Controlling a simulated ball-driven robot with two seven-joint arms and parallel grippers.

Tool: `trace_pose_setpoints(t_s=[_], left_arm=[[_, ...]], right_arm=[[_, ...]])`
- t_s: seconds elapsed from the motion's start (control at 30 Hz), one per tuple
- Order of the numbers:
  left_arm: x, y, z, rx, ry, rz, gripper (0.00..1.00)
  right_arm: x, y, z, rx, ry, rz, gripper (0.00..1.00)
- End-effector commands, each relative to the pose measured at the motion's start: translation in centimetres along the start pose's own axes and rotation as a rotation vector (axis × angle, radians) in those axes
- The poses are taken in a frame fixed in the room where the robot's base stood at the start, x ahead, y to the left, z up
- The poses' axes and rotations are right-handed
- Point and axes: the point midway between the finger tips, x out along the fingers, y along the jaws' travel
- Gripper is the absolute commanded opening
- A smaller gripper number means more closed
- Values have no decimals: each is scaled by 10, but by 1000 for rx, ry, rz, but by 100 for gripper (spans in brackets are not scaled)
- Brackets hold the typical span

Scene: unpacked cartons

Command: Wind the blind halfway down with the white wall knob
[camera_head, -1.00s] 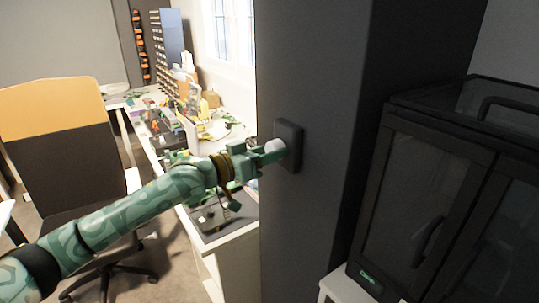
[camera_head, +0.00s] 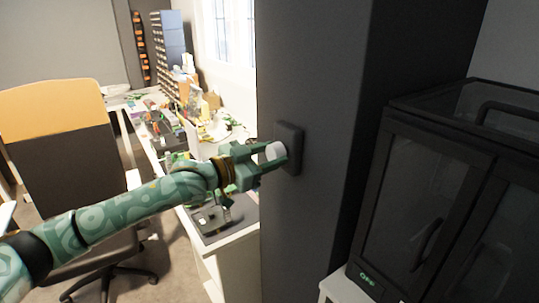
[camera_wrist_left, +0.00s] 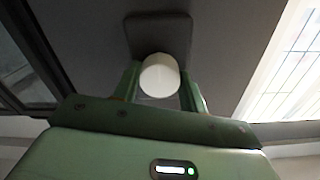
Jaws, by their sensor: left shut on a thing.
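The white wall knob (camera_head: 275,151) sits on a dark rectangular plate (camera_head: 291,135) on the side of a dark grey pillar. My left gripper (camera_head: 273,158) reaches it from the left, with its green fingers closed on either side of the knob. In the left wrist view, the round white knob (camera_wrist_left: 159,76) sits between the two fingers of the left gripper (camera_wrist_left: 160,88), with the plate behind it. A window (camera_head: 228,32) shows at the top of the head view, and I cannot make out a blind on it. My right gripper is not in view.
A dark glass-doored cabinet (camera_head: 424,205) stands right of the pillar (camera_head: 310,70) on a white stand. A cluttered white desk (camera_head: 233,243) lies behind my left arm. An office chair (camera_head: 62,140) stands at the left.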

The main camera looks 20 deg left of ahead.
Motion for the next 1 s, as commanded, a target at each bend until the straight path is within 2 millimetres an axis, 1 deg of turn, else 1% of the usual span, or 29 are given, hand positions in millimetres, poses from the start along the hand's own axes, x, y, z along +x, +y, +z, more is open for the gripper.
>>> trace_pose_setpoints(t_s=[0.03,0.27,0.3,0.37,0.4,0.67,0.77,0.87,0.97,1.0], left_arm=[[0,2,6,0,-13,4,19],[0,3,7,-1,-14,4,19],[0,3,7,-1,-14,4,45],[0,2,6,-2,-12,4,62],[0,2,6,-2,-11,3,64],[-1,1,3,-1,-5,1,64],[-8,0,2,-1,-4,0,64],[-24,0,1,-1,-5,0,64],[-50,0,2,0,-9,0,64],[-61,0,2,1,-9,1,64]], right_arm=[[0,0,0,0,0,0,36],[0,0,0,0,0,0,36],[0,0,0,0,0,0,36],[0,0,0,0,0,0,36],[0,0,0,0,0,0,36],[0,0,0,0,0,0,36],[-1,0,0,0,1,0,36],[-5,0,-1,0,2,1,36],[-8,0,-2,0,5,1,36],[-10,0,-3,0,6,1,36]])
